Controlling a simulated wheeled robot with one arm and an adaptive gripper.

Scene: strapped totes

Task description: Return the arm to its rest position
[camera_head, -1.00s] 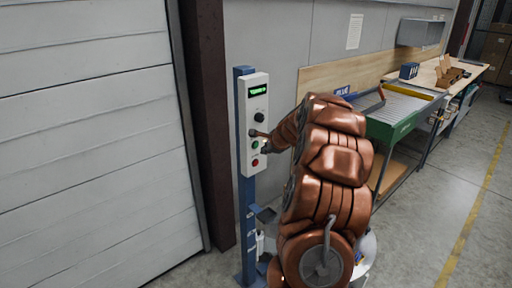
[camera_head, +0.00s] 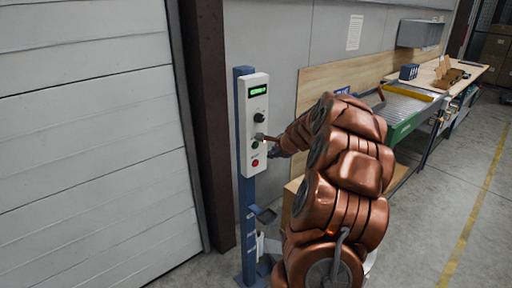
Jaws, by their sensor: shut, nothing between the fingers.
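My copper-coloured arm rises from the bottom of the head view and bends left toward a white control box (camera_head: 254,124) on a blue post (camera_head: 245,225). My gripper (camera_head: 266,143) is at the end of it, small in the picture, shut and empty. It is in front of the box's right side, near the green button (camera_head: 255,145). I cannot tell whether it touches the box. The box also has a lit green display (camera_head: 258,91), a black knob (camera_head: 260,117) and a red button (camera_head: 255,163).
A white roller door (camera_head: 90,130) and a dark brown column (camera_head: 210,120) stand left of the post. Behind my arm, a green-sided roller conveyor (camera_head: 405,124) and a wooden workbench (camera_head: 430,76) run along the wall. Open floor (camera_head: 440,190) lies on the right.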

